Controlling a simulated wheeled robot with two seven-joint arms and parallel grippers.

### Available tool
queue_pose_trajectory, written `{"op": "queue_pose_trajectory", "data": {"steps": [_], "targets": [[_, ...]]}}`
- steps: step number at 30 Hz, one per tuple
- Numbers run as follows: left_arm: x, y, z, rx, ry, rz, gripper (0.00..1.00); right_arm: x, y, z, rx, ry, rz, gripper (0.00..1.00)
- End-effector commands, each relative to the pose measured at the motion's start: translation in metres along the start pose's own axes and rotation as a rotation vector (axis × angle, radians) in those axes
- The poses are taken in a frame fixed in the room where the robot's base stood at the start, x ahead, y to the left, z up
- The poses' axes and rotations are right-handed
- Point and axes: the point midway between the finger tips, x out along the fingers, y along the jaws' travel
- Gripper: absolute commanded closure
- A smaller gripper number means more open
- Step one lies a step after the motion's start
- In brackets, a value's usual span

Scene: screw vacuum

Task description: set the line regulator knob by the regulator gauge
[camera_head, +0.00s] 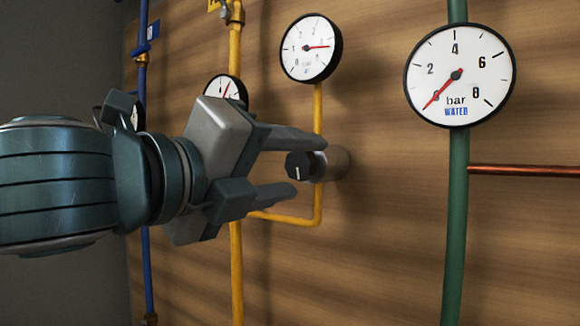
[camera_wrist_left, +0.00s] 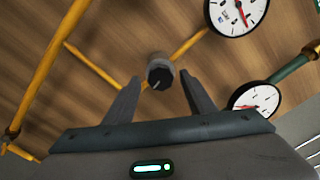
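The line regulator knob (camera_head: 299,166) is a black round knob with a white mark, on a grey-brown regulator body (camera_head: 330,163) at the wooden wall. In the left wrist view the knob lies between and ahead of the fingertips (camera_wrist_left: 160,76). The regulator gauge (camera_head: 310,48) above, on the yellow pipe, has its red needle pointing right. My right gripper is not in view.
A large water gauge (camera_head: 460,75) sits on a green pipe (camera_head: 455,220) at the right, with a copper pipe (camera_head: 525,170) beside it. A small gauge (camera_head: 226,88) is partly behind my left gripper. Yellow pipes (camera_head: 236,270) and a blue pipe (camera_head: 147,270) run along the wall.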

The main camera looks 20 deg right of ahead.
Motion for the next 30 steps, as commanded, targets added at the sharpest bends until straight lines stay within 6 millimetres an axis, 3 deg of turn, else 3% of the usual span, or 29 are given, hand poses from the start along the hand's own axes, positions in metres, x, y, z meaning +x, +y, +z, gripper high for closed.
{"op": "queue_pose_trajectory", "data": {"steps": [11, 17, 23, 30], "targets": [[-0.001, -0.001, 0.001, 0.000, -0.002, -0.001, 0.50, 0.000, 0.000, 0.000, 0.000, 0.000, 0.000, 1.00], [-0.012, 0.000, 0.001, 0.000, -0.004, -0.002, 0.50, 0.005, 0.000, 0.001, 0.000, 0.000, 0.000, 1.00], [-0.039, 0.001, 0.000, 0.001, -0.005, -0.003, 0.50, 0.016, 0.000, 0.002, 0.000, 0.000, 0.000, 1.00], [-0.087, 0.002, 0.000, 0.002, -0.006, -0.003, 0.50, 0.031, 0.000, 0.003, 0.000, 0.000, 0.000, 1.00]]}}
